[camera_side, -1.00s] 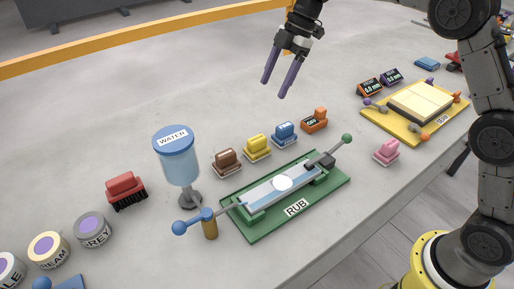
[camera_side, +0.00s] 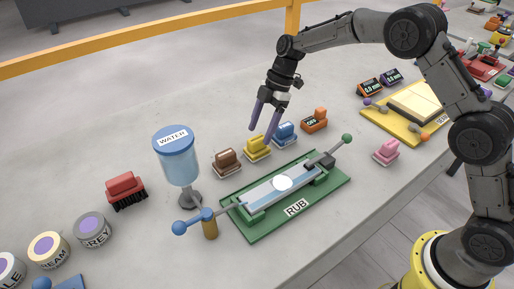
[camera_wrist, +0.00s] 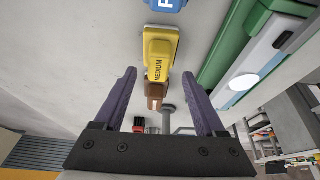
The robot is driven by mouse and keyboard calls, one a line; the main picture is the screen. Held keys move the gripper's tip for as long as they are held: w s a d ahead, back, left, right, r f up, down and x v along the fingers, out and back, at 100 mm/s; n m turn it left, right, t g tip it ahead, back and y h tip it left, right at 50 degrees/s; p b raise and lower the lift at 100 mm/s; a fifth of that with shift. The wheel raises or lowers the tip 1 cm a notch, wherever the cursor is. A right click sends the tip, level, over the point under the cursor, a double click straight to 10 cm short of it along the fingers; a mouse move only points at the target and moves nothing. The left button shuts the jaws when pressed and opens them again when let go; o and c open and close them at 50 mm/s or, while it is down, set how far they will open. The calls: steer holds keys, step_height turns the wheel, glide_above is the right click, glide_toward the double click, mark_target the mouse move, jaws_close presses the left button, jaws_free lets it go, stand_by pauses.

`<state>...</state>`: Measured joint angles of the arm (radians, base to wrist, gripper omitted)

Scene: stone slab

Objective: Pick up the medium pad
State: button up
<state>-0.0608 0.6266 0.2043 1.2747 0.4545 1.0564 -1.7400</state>
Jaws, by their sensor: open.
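The medium pad (camera_side: 257,148) is yellow and stands on the slab in the row between the brown pad and the blue pad. In the wrist view the yellow pad (camera_wrist: 160,58) shows its MEDIUM label, ahead of and between my fingers. My gripper (camera_side: 262,134) is open and empty, with two purple fingers pointing down at the yellow pad from just above and behind it. The wrist view also shows both fingers of my gripper (camera_wrist: 166,82) spread apart. In the side view the fingers overlap part of the pad, so I cannot tell whether they touch it.
The brown pad (camera_side: 227,162) and blue pad (camera_side: 285,134) stand close on either side. An orange block (camera_side: 314,120) is beyond the blue one. The green RUB board (camera_side: 254,228) lies in front, and the water dispenser (camera_side: 177,160) stands left. The slab behind the row is clear.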

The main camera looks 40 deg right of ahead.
mark_target(257, 138)
steer(key=x, duration=0.4)
steer(key=shift+w+d, duration=0.1)
jaws_close()
